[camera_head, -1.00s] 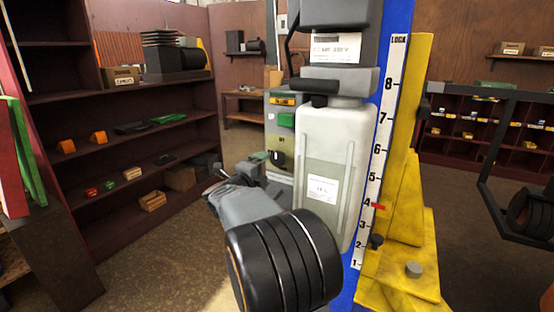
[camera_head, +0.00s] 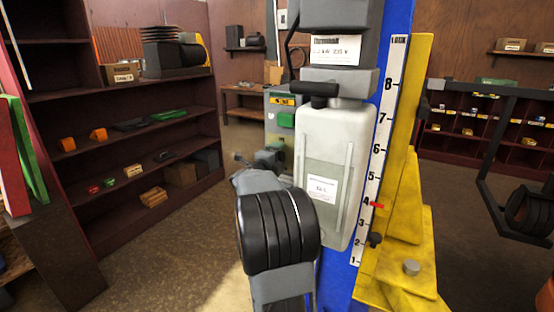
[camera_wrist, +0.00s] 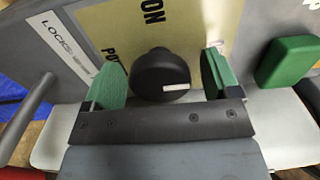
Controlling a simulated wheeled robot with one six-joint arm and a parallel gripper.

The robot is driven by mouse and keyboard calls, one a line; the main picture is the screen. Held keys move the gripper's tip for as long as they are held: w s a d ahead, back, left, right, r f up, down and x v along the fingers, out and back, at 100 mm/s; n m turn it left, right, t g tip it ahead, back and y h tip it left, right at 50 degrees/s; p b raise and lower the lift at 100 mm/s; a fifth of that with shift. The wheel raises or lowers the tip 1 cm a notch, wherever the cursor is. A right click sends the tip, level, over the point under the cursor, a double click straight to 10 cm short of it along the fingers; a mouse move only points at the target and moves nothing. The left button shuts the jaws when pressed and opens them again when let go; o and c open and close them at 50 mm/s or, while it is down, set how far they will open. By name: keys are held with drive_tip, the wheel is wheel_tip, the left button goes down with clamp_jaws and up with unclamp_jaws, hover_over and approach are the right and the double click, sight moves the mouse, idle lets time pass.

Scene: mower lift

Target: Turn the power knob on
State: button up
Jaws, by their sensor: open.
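The black round power knob (camera_wrist: 161,76) shows in the wrist view on a yellow panel (camera_wrist: 120,28) with the word "ON" and partly covered lettering. A white mark on the knob points right. My gripper (camera_wrist: 160,66) is open, with one green finger pad on each side of the knob and a gap visible on both sides. The pads do not appear to touch it. In the head view the grey control box (camera_head: 279,101) stands left of the white tank, and my arm and gripper hide the knob.
A green button (camera_wrist: 290,62) sits right of the knob. A grey bar (camera_wrist: 27,118) is at the left of the wrist view. The white tank (camera_head: 325,150), blue post (camera_head: 398,45) and yellow carriage (camera_head: 405,215) stand right of my arm. Shelves (camera_head: 120,90) line the left.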

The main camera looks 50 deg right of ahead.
drive_tip(key=c, duration=0.9)
drive_tip(key=shift+n, duration=0.3)
drive_tip(key=n+p, duration=0.2)
drive_tip(key=n, duration=0.1)
drive_tip(key=shift+r, duration=0.1)
drive_tip(key=n+p, duration=0.3)
drive_tip(key=n, duration=0.2)
drive_tip(key=shift+n+p, duration=0.3)
drive_tip(key=shift+p, duration=0.05)
drive_tip(key=n+p, duration=0.3)
drive_tip(key=n, duration=0.2)
drive_tip(key=shift+n+p, duration=1.1)
drive_tip(key=shift+n, duration=0.9)
